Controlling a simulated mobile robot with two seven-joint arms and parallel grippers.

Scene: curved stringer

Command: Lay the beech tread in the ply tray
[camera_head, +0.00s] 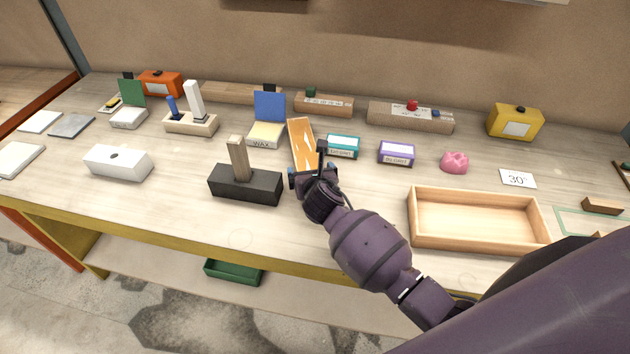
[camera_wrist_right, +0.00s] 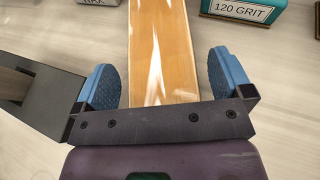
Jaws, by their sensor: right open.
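The beech tread appears to be the honey-coloured board (camera_head: 301,142) with pale streaks, lying near the middle of the bench. In the right wrist view the board (camera_wrist_right: 160,45) runs lengthwise between the blue finger pads. My right gripper (camera_head: 312,174) is open at the board's near end, with a gap on each side of it; the near end is hidden behind the gripper. The ply tray (camera_head: 478,247) is a shallow, pale wooden box at the right of the bench, and it is empty. My left gripper is not in view.
A black block (camera_head: 245,187) with an upright wooden piece stands left of my right gripper. A teal box (camera_head: 343,147) and a purple box (camera_head: 396,153) stand to its right. A pink object (camera_head: 454,162) and a "30" card (camera_head: 518,179) lie behind the tray.

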